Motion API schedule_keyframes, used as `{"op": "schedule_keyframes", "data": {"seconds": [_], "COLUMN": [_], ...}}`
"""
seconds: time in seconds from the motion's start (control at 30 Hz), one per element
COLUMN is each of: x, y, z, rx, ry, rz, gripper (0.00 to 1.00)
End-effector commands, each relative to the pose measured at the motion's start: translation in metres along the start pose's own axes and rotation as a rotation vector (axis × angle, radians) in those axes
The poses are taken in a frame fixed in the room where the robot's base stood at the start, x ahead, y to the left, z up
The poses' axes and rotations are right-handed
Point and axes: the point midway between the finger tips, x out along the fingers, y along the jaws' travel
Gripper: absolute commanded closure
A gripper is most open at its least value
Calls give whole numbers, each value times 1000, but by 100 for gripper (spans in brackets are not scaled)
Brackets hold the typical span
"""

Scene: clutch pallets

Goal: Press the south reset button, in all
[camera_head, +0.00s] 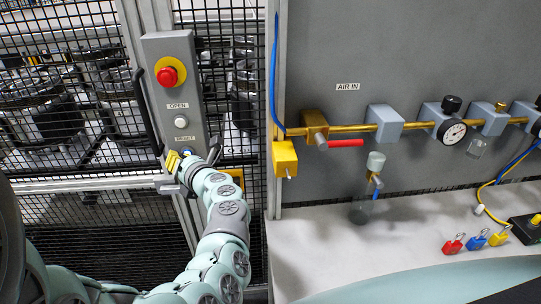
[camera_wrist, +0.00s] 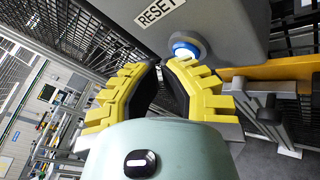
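The reset button (camera_wrist: 187,47) is a blue-ringed button with a bright white centre, on the lower part of a grey control box (camera_head: 168,80). A RESET label (camera_wrist: 160,11) is beside it in the wrist view and above it in the head view. My gripper (camera_wrist: 161,66) points at the box with its yellow, dark-padded fingertips close together and nothing between them. The right fingertip is just below the button in the wrist view; I cannot tell whether they touch. In the head view my gripper (camera_head: 176,160) partly hides the button.
A red stop button (camera_head: 168,76) on yellow and a white OPEN button (camera_head: 181,121) sit higher on the box. A dark handle (camera_head: 147,112) is left of it, with mesh fencing around. A yellow valve block (camera_head: 284,158) and brass air pipe are to the right.

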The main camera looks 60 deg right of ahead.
Motion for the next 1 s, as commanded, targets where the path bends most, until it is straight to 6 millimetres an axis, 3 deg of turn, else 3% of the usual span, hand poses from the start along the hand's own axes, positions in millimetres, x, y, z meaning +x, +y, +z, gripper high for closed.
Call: {"op": "schedule_keyframes", "data": {"seconds": [0.6,1.0], "x": [3,-11], "y": [-1,6], "z": [2,-5], "rx": [-1,0], "ry": [0,-1], "rz": [1,-2], "gripper": [100,100]}}
